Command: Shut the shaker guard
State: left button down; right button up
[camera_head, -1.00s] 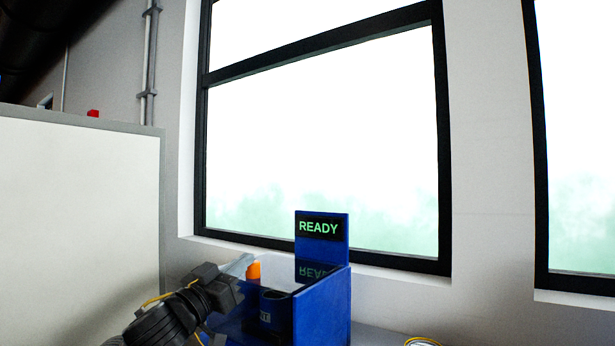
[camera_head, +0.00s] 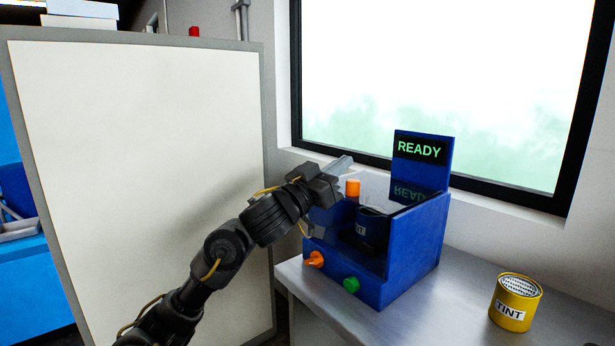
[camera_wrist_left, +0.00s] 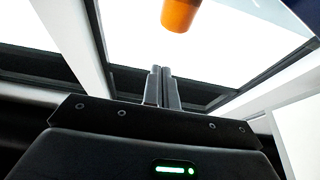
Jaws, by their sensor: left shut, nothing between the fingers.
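The shaker (camera_head: 415,240) is a blue open-fronted box on the bench with a lit READY panel (camera_head: 419,149) at its back. A dark can (camera_head: 371,232) stands inside it. An orange cylinder (camera_head: 352,188), perhaps the guard's handle, shows at the shaker's upper left; it also shows in the left wrist view (camera_wrist_left: 180,14), beyond my fingertips and apart from them in the picture. The guard looks clear, and I cannot tell its exact position. My left gripper (camera_head: 343,164) is shut and empty, just left of the orange cylinder; its closed fingers show in the wrist view (camera_wrist_left: 161,86).
An orange knob (camera_head: 314,259) and a green button (camera_head: 351,285) are on the shaker's front. A yellow TINT can (camera_head: 515,302) stands on the grey bench (camera_head: 455,310) at the right. A large white panel (camera_head: 140,170) stands left, behind my arm. A window is behind.

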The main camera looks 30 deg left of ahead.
pick_arm(q)
jog(key=v, duration=0.9)
